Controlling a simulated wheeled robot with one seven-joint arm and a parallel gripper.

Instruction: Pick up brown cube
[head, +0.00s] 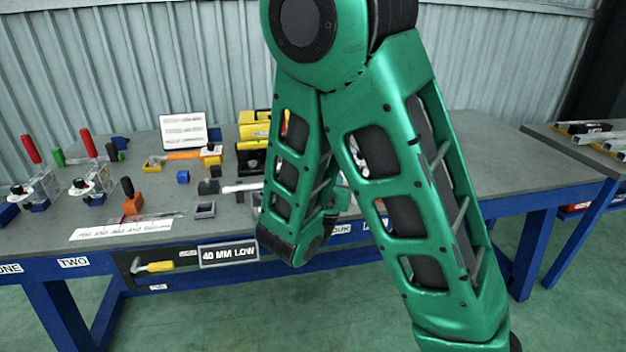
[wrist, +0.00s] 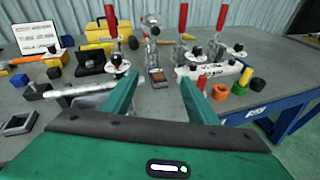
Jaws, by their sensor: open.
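The brown cube (wrist: 157,74) shows in the wrist view, small, near the middle. It seems to sit in or on a dark square holder on the grey bench; exactly how is too small to tell. My gripper (wrist: 159,80) is open, with its two green fingers pointing forward. In the picture the cube appears between the fingertips, beyond them, and nothing is held. In the head view my green arm covers the middle of the bench, and I cannot make out the cube there.
A silver bar (wrist: 85,90) lies left of the fingers. A white labelled block (wrist: 208,72) and red-handled toggle clamps stand right and behind. An orange piece (wrist: 221,91) and a green ring (wrist: 240,90) are at right. A yellow toolbox (head: 254,118) stands behind. The bench's right part (head: 530,165) is clear.

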